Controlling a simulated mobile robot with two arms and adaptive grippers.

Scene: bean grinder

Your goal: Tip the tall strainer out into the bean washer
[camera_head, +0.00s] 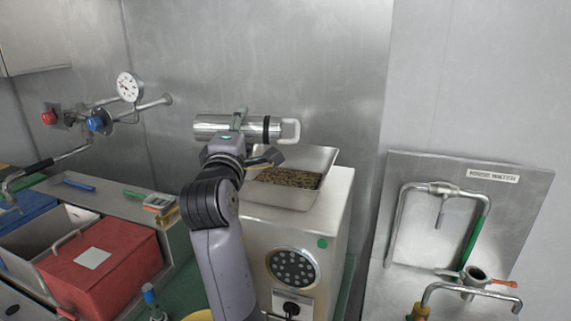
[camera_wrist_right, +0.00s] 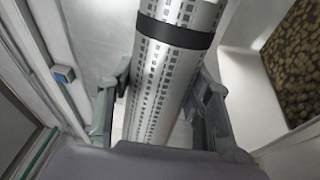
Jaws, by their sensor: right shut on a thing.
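The tall strainer (camera_head: 210,126) is a shiny metal cylinder with a dark band and a pale handle at its right end. It lies roughly level in the air in the head view. My right gripper (camera_head: 238,124) is shut around its middle. In the right wrist view the strainer (camera_wrist_right: 160,85) shows small square holes and sits between both fingers. Its inside is hidden. Below and to the right stands a steel machine with an open hopper (camera_head: 318,160) holding brown beans, seemingly the bean washer (camera_head: 330,225). My left gripper is not in view.
A red bin (camera_head: 115,265) with a white label stands at the lower left. A gauge (camera_head: 129,87) and valves with red and blue knobs are on the wall. A rinse water panel (camera_head: 510,210) with bent pipes stands at the right. The steel wall (camera_head: 310,60) is close behind the strainer.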

